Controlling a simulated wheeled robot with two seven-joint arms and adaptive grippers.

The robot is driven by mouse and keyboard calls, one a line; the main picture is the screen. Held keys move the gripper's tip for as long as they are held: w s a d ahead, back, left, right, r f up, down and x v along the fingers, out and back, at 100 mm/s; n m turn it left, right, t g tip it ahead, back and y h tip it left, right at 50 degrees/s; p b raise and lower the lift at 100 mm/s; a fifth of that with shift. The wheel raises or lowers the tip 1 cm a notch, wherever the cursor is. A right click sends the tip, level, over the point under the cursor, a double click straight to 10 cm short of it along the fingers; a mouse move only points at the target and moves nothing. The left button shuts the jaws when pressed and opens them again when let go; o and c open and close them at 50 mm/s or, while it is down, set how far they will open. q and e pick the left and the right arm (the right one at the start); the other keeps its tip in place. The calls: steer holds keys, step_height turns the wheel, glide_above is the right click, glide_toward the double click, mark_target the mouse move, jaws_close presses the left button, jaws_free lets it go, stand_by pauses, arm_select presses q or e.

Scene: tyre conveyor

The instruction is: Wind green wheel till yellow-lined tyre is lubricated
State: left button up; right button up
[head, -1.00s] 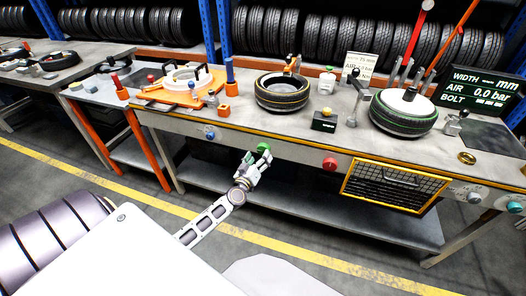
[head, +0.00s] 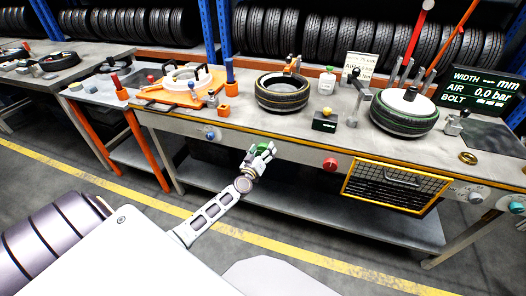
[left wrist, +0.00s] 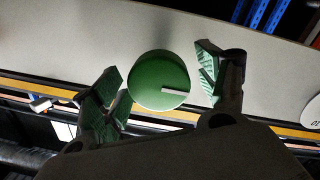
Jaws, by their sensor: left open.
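The green wheel (head: 261,147) is a round knob on the front edge of the workbench. In the left wrist view the green wheel (left wrist: 158,82) shows a pale line on its face, pointing right. My left gripper (head: 262,152) is at the wheel in the head view. In the left wrist view my left gripper (left wrist: 160,88) is open, with one finger on each side of the wheel and gaps visible between. The yellow-lined tyre (head: 283,92) lies flat on the bench, above and right of the wheel. My right gripper is not in view.
A red knob (head: 330,164) and a yellow-framed mesh basket (head: 396,186) are on the bench front to the right. A green-lined tyre (head: 404,110) lies at the right. A black box with a yellow button (head: 325,121) stands between the tyres. Floor before the bench is clear.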

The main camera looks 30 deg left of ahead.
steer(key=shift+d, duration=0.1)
arm_select(q)
steer(key=c, duration=1)
steer(key=shift+c, duration=0.2)
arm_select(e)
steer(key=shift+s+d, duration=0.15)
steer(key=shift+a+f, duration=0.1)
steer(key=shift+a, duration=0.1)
